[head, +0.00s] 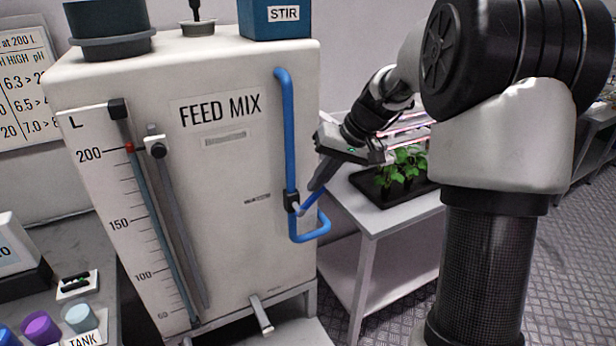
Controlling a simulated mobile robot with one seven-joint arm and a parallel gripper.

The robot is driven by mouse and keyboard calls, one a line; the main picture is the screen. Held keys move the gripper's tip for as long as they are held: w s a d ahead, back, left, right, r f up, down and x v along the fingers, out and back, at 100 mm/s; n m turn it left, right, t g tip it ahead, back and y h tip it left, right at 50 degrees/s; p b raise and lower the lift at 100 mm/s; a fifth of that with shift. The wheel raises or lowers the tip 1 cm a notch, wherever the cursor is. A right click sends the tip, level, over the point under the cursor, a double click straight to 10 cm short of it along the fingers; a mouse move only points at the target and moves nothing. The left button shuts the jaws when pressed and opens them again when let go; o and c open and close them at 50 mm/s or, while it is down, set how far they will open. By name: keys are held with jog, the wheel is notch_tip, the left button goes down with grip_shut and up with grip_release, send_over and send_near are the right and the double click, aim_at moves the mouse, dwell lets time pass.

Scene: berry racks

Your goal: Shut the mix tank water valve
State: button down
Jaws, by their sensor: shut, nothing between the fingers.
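The white FEED MIX tank (225,165) stands in the middle of the head view. A blue water pipe (290,130) runs down its right side and loops at the bottom. The valve (292,201) is a small black body on this pipe, with a short pale stub at its front.
The tank's level scale has a red marker (129,147) near 200. A metal spout (261,314) sticks out low on the tank front. A black tray of plants (372,187) sits on a white table to the right. Coloured caps (41,328) stand at lower left.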

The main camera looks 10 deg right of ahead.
aim_at(321, 192)
jog(key=shift+w+d+f+m+g+y+b, duration=0.1)
jog(key=shift+d+f+m+g+y+b, duration=0.25)
jog(key=shift+f+y, duration=0.65)
jog(key=shift+w+d+f+m+g+y+b, duration=0.15)
jog(key=shift+d+f+y+b, duration=0.4)
jog(key=shift+y, duration=0.65)
jog(key=shift+a+f, duration=0.1)
jog(key=shift+a, duration=0.05)
jog(key=shift+a+r+p, duration=0.1)
jog(key=shift+r+p, duration=0.4)
jog(key=shift+p, duration=0.05)
jog(key=a+r+p+v, duration=0.1)
jog(key=v, duration=1)
jog(key=shift+r, duration=0.5)
jog(key=shift+s, duration=0.1)
